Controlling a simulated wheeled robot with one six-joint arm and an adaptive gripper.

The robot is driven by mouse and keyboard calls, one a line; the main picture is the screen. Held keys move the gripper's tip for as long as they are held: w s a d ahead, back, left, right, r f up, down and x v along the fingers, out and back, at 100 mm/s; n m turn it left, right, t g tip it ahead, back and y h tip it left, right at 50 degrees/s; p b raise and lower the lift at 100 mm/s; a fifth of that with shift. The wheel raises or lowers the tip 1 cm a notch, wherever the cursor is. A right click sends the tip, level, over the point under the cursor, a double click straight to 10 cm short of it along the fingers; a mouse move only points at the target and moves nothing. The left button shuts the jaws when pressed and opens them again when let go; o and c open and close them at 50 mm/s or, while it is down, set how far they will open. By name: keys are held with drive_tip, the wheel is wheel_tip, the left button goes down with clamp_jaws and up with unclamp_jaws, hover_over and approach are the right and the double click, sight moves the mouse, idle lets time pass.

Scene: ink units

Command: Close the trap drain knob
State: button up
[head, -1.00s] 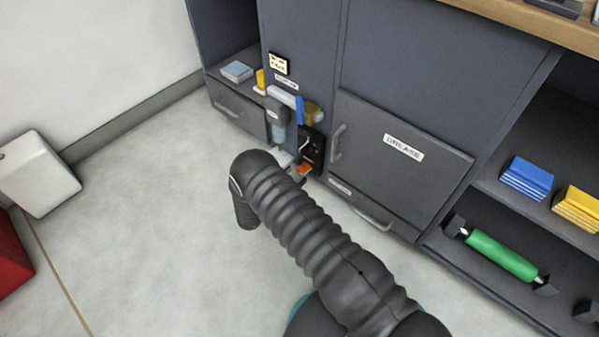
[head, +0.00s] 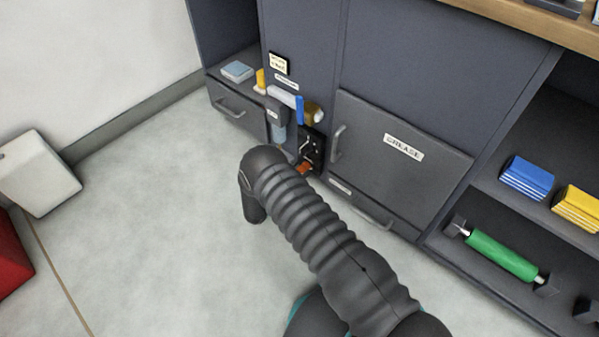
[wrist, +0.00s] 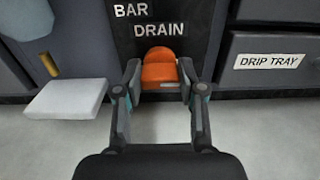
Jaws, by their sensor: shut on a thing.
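An orange knob (wrist: 159,66) stands on a black panel under white letters reading BAR DRAIN, in the wrist view. It also shows as a small orange patch in the head view (head: 305,168). My gripper (wrist: 159,78) has one finger on each side of the knob and is shut on it. In the head view my arm hides the gripper. No label reading "trap drain" is legible.
A white block (wrist: 66,98) and a brass-coloured stem (wrist: 49,65) below a grey-blue bowl (wrist: 27,18) are left of the gripper. A drawer labelled DRIP TRAY (wrist: 270,62) is at right. Open floor lies in front of the cabinet.

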drive_tip(key=shift+w+a+f+n+b, duration=0.1)
drive_tip(key=shift+n+b, duration=1.65)
drive_tip(key=shift+n, duration=2.7)
drive_tip(key=shift+w+a+f+n+b, duration=0.1)
drive_tip(key=shift+n+b, duration=1.6)
drive_tip(key=shift+n, duration=2.75)
drive_tip(key=o, duration=1.1)
drive_tip(key=shift+d, duration=0.1)
drive_tip(key=shift+o, duration=0.2)
drive_tip(key=shift+s, duration=0.1)
drive_tip(key=v, duration=1.2)
